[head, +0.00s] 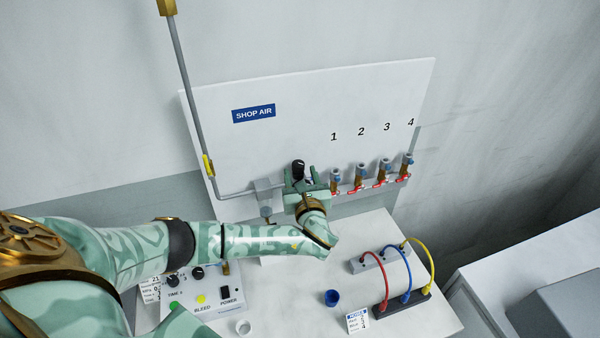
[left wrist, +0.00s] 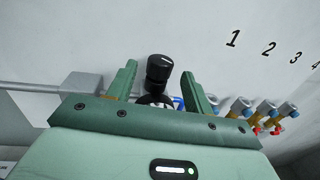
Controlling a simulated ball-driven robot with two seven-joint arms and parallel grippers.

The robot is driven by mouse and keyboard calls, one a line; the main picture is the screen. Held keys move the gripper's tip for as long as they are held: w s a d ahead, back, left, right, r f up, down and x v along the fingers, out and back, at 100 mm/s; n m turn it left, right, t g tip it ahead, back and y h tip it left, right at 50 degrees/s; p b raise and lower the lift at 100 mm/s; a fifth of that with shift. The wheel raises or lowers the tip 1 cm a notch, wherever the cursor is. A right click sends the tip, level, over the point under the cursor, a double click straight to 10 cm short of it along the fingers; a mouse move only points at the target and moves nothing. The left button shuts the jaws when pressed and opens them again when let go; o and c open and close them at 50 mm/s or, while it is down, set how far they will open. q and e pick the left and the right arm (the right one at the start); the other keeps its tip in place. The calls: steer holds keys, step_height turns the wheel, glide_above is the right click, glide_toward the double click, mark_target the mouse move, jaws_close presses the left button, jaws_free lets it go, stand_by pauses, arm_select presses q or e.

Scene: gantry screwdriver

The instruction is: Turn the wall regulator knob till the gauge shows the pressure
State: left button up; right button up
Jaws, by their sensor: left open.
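The black regulator knob (head: 298,168) is on the white wall panel, below and right of the SHOP AIR sign. In the left wrist view the knob (left wrist: 159,68) has a white mark on its top and stands between my gripper's two fingers. My left gripper (head: 303,180) is at the regulator, with its fingers open on either side of the knob; it also shows in the left wrist view (left wrist: 161,82). A gap shows beside the knob at each finger. The gauge face is not visible; my gripper may hide it. My right gripper is not in view.
A row of valves (head: 383,172) with red handles, numbered 1 to 4, is right of my gripper. A grey pipe (head: 186,90) runs down the panel's left. Below are a control box (head: 200,300), a blue cap (head: 332,298) and coloured hoses (head: 375,275) on a white bench.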

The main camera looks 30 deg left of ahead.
arm_select(q)
steer(key=shift+w+a, duration=0.5)
steer(key=c, duration=1)
steer(key=shift+o, duration=0.2)
steer(key=shift+s, duration=0.1)
